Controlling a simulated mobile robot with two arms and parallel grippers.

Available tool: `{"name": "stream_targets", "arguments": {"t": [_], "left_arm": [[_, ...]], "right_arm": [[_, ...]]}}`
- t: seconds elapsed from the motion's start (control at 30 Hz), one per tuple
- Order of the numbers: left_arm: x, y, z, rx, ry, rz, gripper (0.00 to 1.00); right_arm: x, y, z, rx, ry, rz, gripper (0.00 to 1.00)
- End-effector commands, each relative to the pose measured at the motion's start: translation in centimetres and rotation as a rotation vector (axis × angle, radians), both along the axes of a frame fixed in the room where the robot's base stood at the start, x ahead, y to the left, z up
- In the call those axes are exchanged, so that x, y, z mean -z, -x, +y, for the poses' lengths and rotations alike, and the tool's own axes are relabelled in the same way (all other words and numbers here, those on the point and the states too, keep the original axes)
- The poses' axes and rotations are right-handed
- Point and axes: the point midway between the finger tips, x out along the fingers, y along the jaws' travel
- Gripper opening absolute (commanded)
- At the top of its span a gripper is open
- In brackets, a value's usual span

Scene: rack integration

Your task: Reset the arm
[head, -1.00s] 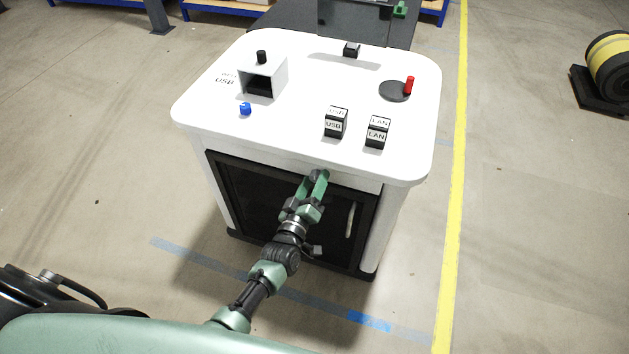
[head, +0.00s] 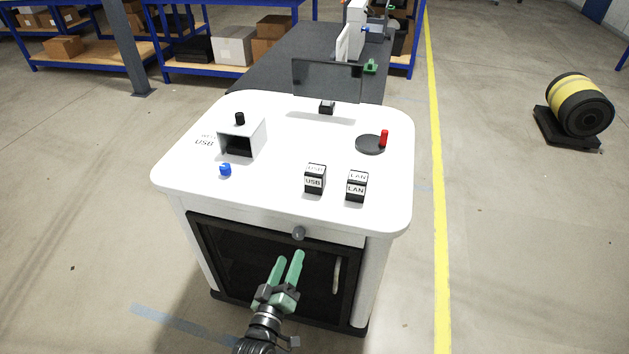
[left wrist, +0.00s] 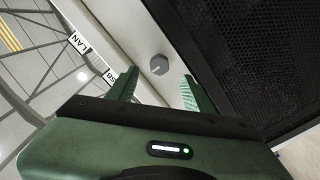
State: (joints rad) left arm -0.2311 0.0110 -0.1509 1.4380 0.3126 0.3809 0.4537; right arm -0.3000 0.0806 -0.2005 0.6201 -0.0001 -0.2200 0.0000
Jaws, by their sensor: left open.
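My left gripper (head: 289,257) is open and empty in front of the white cart's (head: 290,198) front face. Its green fingers point toward the cart, below a grey round knob (head: 298,233) under the top edge. In the left wrist view, the open fingers (left wrist: 157,88) show with the grey knob (left wrist: 158,64) beyond and between them, apart from them. My right gripper is not in view.
On the cart top stand the USB block (head: 314,179), LAN block (head: 357,186), blue knob (head: 225,170), grey box (head: 243,137) and red lever (head: 384,138). A dark door (head: 240,268) with a handle (head: 337,275) is below.

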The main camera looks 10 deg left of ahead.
Motion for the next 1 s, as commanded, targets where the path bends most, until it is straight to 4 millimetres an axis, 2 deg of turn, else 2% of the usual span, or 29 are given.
{"name": "stream_targets", "arguments": {"t": [0.1,0.17,0.27,0.37,0.4,0.47,0.5,0.57,0.6,0.67,0.7,0.83,0.9,1.0], "left_arm": [[0.2,0.0,0.0,0.001,-0.002,0.004,0.52],[1.0,0.3,-0.1,0.006,-0.015,0.024,0.52],[4.5,1.4,-0.4,0.029,-0.069,0.107,0.52],[10.3,3.8,-0.7,0.077,-0.163,0.25,0.52],[13.0,5.2,-0.8,0.102,-0.208,0.318,0.52],[17.0,7.7,-0.7,0.144,-0.277,0.422,0.52],[19.5,9.6,-0.6,0.174,-0.322,0.491,0.52],[23.0,12.6,-0.4,0.221,-0.386,0.59,0.52],[25.2,14.8,-0.1,0.254,-0.428,0.656,0.52],[28.3,18.3,0.4,0.306,-0.489,0.755,0.52],[30.1,20.7,0.8,0.343,-0.528,0.819,0.52],[35.0,29.0,2.6,0.467,-0.646,1.02,0.52],[36.8,33.2,3.6,0.531,-0.699,1.114,0.52],[38.3,38.2,4.8,0.612,-0.756,1.221,0.52]], "right_arm": [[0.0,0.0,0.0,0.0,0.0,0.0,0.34],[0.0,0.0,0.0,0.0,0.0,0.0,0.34],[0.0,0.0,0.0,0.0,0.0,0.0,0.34],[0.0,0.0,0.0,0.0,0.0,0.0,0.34],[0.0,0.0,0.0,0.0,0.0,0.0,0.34],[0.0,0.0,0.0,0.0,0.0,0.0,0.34],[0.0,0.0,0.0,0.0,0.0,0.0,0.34],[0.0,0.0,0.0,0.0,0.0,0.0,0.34],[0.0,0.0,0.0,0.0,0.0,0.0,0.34],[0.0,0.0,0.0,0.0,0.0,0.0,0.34],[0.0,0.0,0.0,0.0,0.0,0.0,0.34],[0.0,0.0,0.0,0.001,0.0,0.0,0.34],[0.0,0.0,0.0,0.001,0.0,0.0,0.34],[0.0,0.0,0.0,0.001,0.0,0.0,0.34]]}}
